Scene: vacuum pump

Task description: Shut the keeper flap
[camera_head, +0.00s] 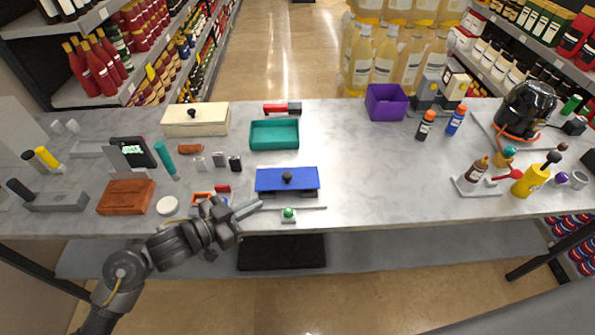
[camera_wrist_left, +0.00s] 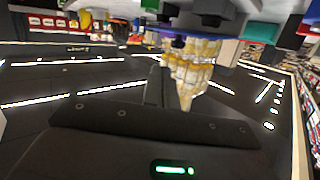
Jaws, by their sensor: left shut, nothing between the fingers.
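My left gripper (camera_head: 258,208) reaches over the front of the counter, fingers together and empty. Its dark fingers also show in the left wrist view (camera_wrist_left: 168,88). Just right of the fingertips is a small fixture with a green knob (camera_head: 289,212) and a thin rod (camera_head: 312,208) pointing right. Behind it lies a blue lidded box (camera_head: 305,181) with a black knob. A small orange-and-white item (camera_head: 202,197) and a red piece (camera_head: 222,189) sit left of the fingers, partly behind the gripper. I cannot tell which part is the keeper flap. My right gripper is not in view.
A brown wooden box (camera_head: 126,197) and white disc (camera_head: 167,206) lie left of my arm. A teal tray (camera_head: 274,135) and cream box (camera_head: 196,120) stand behind. The counter (camera_head: 385,185) is clear right of the blue box. A dark dome (camera_head: 527,105) stands far right.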

